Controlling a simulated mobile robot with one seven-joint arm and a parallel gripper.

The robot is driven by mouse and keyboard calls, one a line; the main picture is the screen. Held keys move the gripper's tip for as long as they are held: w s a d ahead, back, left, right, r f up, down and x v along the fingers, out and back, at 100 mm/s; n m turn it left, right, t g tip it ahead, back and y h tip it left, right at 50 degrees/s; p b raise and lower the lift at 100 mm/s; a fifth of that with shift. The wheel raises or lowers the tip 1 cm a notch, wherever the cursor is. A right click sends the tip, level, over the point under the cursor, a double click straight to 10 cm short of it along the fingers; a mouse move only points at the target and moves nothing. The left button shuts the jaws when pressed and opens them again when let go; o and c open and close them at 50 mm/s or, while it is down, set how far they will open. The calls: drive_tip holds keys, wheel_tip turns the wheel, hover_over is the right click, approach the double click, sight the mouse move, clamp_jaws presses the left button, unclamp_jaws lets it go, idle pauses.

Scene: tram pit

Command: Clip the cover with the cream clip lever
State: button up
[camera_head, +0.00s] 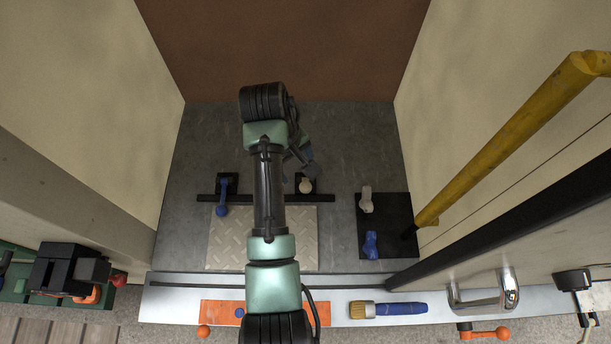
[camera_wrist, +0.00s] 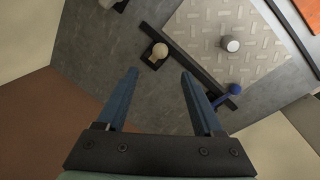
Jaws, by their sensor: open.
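The cover (camera_head: 222,248) is a pale checker plate on the grey pit floor, with a black bar (camera_head: 333,197) along its far edge. The cream clip lever (camera_head: 305,185) has a rounded cream end on a black base just beyond the bar. In the wrist view the cream clip lever (camera_wrist: 160,51) lies ahead of and between my fingertips, apart from them. My gripper (camera_wrist: 159,74) is open and empty. In the head view my arm hides most of it and part of the cover. A grey knob (camera_wrist: 230,44) stands on the cover (camera_wrist: 200,25) in the wrist view.
A blue lever (camera_head: 221,198) is on the bar's left. A black plate (camera_head: 393,225) at right carries a grey-white lever (camera_head: 366,199) and a blue one (camera_head: 370,244). A yellow rail (camera_head: 510,140) slants along the right wall. A brush (camera_head: 388,309) lies on the front ledge.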

sight(304, 184)
drive_tip(key=f, duration=0.4)
drive_tip(key=w+d+f, duration=0.1)
drive_tip(key=f, duration=0.3)
drive_tip(key=d+f, duration=0.1)
drive_tip(key=f, duration=0.3)
drive_tip(key=shift+w+f+p, duration=0.15)
drive_tip(key=shift+f+p, duration=0.2)
clamp_jaws()
idle(1.1)
